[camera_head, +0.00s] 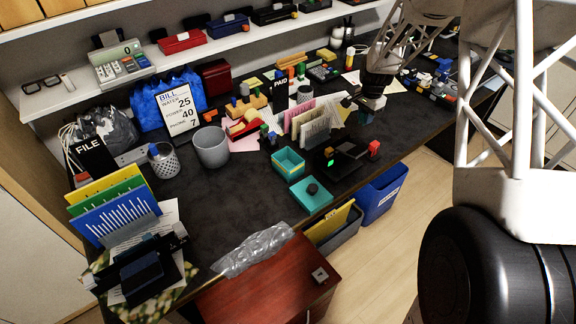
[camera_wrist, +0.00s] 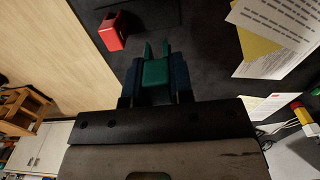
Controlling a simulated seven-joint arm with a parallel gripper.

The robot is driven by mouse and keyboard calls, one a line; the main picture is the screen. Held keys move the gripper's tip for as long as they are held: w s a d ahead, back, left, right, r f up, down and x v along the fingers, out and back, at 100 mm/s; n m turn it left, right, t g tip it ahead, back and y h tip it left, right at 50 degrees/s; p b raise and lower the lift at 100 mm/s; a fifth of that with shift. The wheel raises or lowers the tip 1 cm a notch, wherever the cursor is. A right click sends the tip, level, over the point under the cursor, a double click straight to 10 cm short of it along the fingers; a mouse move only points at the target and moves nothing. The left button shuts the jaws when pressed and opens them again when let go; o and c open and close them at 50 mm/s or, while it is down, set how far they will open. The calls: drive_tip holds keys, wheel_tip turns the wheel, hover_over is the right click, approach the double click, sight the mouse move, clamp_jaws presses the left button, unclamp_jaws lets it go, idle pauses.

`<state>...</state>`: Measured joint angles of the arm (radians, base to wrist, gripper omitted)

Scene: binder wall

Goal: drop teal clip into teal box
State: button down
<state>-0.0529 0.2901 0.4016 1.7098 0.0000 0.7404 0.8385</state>
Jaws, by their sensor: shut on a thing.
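The teal box (camera_head: 287,165) stands open on the dark desk near its front edge. A teal lid (camera_head: 309,197) with a dark knob lies apart from it, just in front. My gripper (camera_head: 348,102) is above the desk, to the right of and behind the box. In the wrist view my gripper (camera_wrist: 155,85) is shut on the teal clip (camera_wrist: 155,74), whose two prongs point away from the wrist. The clip is too small to make out in the head view.
Upright papers in a sorter (camera_head: 313,125) stand behind the box. A black device with a green light (camera_head: 330,162) and a red block (camera_head: 374,148) are to its right. A grey bin (camera_head: 211,147) is to the left. Bare desk lies left of the box.

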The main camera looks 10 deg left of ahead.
drive_tip(key=s+a+r, duration=0.2)
drive_tip(key=s+a, duration=0.6)
drive_tip(key=a, duration=0.3)
drive_tip(key=s+a+r, duration=0.2)
drive_tip(key=s+a, duration=0.7)
drive_tip(key=a, duration=0.2)
drive_tip(key=shift+a+r, duration=0.3)
drive_tip(key=shift+r, duration=0.05)
drive_tip(key=shift+w+f, duration=0.1)
drive_tip(key=shift+f, duration=0.1)
drive_tip(key=shift+f, duration=2.8)
drive_tip(key=c, duration=0.9)
unclamp_jaws()
drive_tip(key=shift+r, duration=0.1)
